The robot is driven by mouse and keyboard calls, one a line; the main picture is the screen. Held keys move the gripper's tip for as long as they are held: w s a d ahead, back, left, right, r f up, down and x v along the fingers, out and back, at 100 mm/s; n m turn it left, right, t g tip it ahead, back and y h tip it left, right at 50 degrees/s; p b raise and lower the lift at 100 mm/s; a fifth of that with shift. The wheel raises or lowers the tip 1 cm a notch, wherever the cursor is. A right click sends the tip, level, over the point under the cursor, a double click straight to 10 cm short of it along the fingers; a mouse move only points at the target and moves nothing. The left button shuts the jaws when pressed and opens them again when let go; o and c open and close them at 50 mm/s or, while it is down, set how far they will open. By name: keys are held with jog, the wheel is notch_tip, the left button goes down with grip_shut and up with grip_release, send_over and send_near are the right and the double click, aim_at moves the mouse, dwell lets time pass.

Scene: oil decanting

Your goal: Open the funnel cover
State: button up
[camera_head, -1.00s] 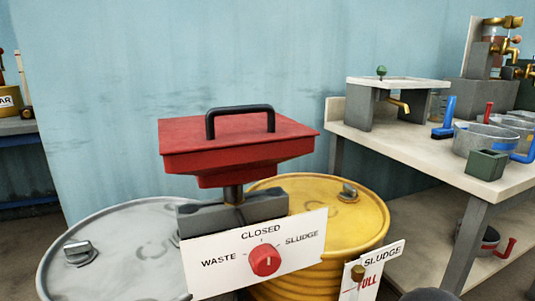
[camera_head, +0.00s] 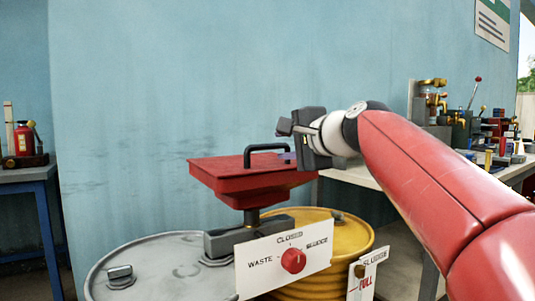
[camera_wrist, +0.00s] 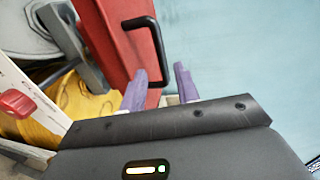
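The red funnel cover (camera_head: 225,172) lies flat and closed on top of the funnel, with a black bar handle (camera_head: 267,147) on it. In the wrist view the red cover (camera_wrist: 120,55) and the handle (camera_wrist: 157,45) are close ahead. My gripper (camera_head: 284,142) is at the right end of the handle, reaching in from the right. In the wrist view its two purple fingers (camera_wrist: 160,70) are apart, and the near end of the handle appears between them. I cannot tell whether they touch it.
A white panel (camera_head: 262,277) with a red knob (camera_head: 293,260) stands in front, below the cover. A grey drum (camera_head: 150,258) and a yellow drum (camera_head: 345,238) are underneath. A blue wall (camera_head: 170,80) is behind; a cluttered workbench is at right.

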aim_at(269, 147)
jog(key=p+x, duration=0.1)
jog(key=x, duration=0.6)
jog(key=shift+w+a, duration=0.2)
jog(key=shift+w, duration=0.15)
jog(key=shift+c, duration=0.3)
grip_shut()
